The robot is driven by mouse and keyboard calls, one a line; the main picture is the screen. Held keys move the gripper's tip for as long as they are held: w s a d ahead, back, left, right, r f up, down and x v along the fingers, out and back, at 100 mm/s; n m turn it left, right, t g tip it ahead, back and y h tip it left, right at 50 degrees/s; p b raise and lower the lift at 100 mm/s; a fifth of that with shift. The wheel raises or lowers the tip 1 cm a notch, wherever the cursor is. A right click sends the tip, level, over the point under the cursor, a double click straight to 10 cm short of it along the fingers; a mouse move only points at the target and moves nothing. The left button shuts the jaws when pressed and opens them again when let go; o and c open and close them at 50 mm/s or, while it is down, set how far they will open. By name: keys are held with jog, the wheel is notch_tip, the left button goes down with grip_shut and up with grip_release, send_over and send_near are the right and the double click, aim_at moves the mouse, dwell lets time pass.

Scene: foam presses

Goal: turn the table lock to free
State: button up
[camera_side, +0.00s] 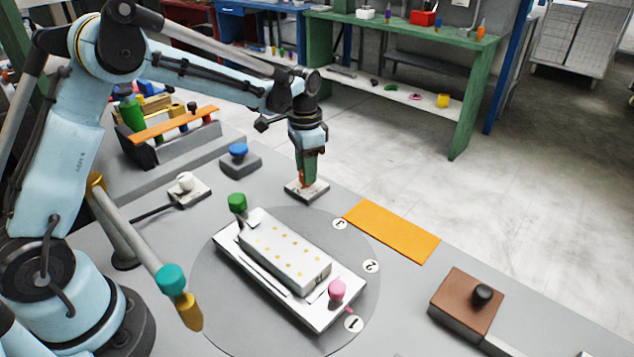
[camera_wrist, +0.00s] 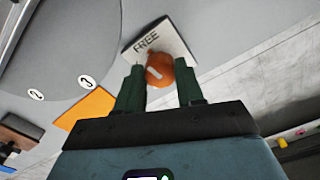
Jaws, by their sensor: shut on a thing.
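The table lock is an orange knob (camera_wrist: 159,69) on a pale square plate (camera_wrist: 172,36) marked FREE. In the side view the plate (camera_side: 316,191) lies on the table behind the round turntable. My gripper (camera_side: 307,176) points straight down over it. In the wrist view the green fingers (camera_wrist: 160,82) stand on either side of the knob, shut on it. A short white mark shows on the knob's left part; I cannot tell exactly where it points. In the side view the fingers hide most of the knob.
The turntable (camera_side: 220,290) bears a white fixture with a green knob (camera_side: 237,203) and a pink knob (camera_side: 337,290). An orange strip (camera_side: 391,231) lies right of the lock. A blue-knobbed block (camera_side: 239,159) stands to its left. A brown block (camera_side: 466,303) sits at right.

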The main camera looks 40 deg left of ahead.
jog(key=shift+m, duration=0.9)
jog(key=o, duration=1)
jog(key=shift+o, duration=0.2)
notch_tip(320, 180, up, 12)
jog(key=shift+r, duration=0.1)
